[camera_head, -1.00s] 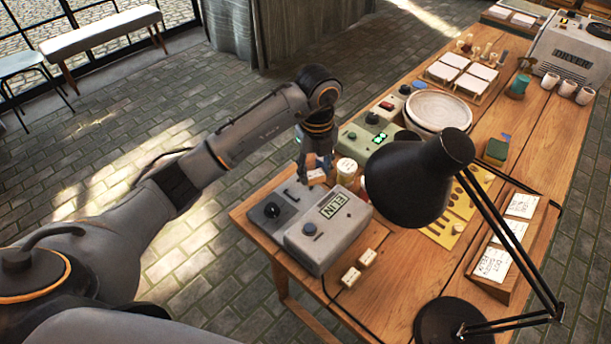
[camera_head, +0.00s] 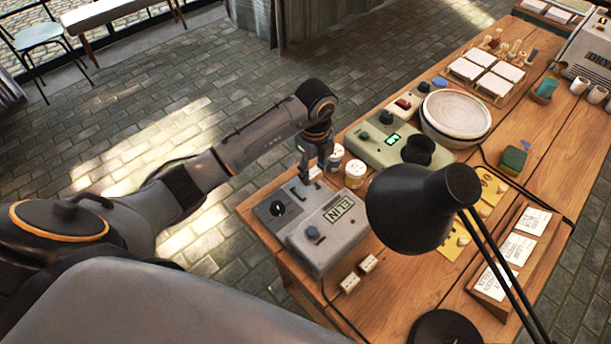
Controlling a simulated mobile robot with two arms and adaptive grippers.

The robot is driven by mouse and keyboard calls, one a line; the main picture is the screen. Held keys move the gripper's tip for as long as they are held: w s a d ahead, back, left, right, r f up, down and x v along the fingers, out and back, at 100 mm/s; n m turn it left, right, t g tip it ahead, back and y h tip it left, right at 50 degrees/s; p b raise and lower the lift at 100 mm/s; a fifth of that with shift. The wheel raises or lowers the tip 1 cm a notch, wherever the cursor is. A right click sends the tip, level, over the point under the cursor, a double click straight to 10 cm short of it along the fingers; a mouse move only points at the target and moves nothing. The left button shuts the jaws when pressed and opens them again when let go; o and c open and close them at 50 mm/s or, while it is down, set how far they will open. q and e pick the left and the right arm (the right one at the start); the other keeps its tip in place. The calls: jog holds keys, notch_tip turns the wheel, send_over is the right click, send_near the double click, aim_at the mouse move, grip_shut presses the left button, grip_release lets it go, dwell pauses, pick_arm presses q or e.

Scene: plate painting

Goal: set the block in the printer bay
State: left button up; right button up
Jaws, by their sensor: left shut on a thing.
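The grey machine with a label plate (camera_head: 325,232), which I take to be the printer, stands at the table's near left end. Its darker rear-left part (camera_head: 268,208) has a black knob and a slot-like recess, apparently the bay. My left gripper (camera_head: 309,180) points down directly over that recess, close to its surface. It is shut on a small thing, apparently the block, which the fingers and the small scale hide. I cannot tell whether it touches the bay. My right gripper is not in view.
Two small jars (camera_head: 354,174) stand just right of the gripper. A black desk lamp (camera_head: 412,212) overhangs the front. Two pale blocks (camera_head: 368,263) lie before the printer.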

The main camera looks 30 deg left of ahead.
aim_at(305, 189)
pick_arm(q)
jog(key=shift+s+a+f, duration=0.1)
jog(key=shift+a+f, duration=0.45)
jog(key=shift+f, duration=0.15)
jog(key=f, duration=0.2)
jog(key=a+f+p, duration=0.1)
jog(key=shift+s+f+p, duration=0.15)
jog(key=shift+f+p, duration=0.15)
jog(key=shift+f, duration=0.05)
jog(key=shift+d+f, duration=0.1)
jog(key=shift+f, duration=0.05)
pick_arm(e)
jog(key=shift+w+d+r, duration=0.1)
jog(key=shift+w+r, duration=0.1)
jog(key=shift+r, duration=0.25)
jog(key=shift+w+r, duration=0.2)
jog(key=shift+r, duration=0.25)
pick_arm(q)
jog(key=shift+f, duration=0.1)
jog(key=o, duration=1)
